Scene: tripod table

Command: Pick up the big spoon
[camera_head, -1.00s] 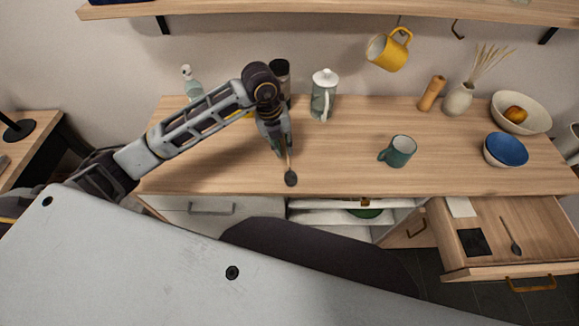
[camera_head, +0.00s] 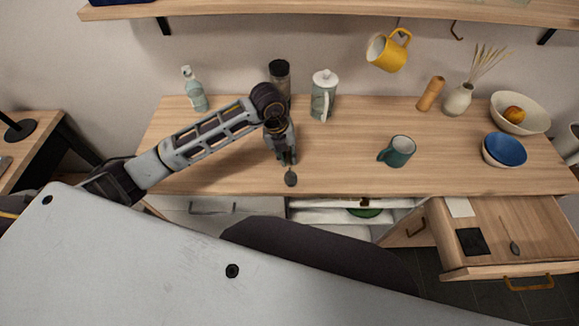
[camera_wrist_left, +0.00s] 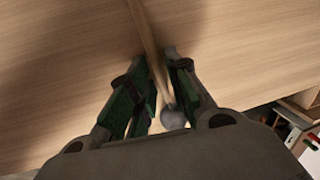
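The big spoon lies on the wooden counter; its dark bowl (camera_head: 290,178) points to the counter's front edge. My left gripper (camera_head: 288,160) is low over its handle and hides most of it in the head view. In the left wrist view the pale wooden handle (camera_wrist_left: 147,38) runs between the two green-padded fingers (camera_wrist_left: 156,62), and the grey bowl (camera_wrist_left: 173,118) shows between them nearer the palm. The fingers are close beside the handle; I cannot tell whether they touch it. My right gripper is out of view.
A bottle (camera_head: 194,90) is at the back left. An open drawer (camera_head: 540,226) at the right holds another spoon (camera_head: 514,247).

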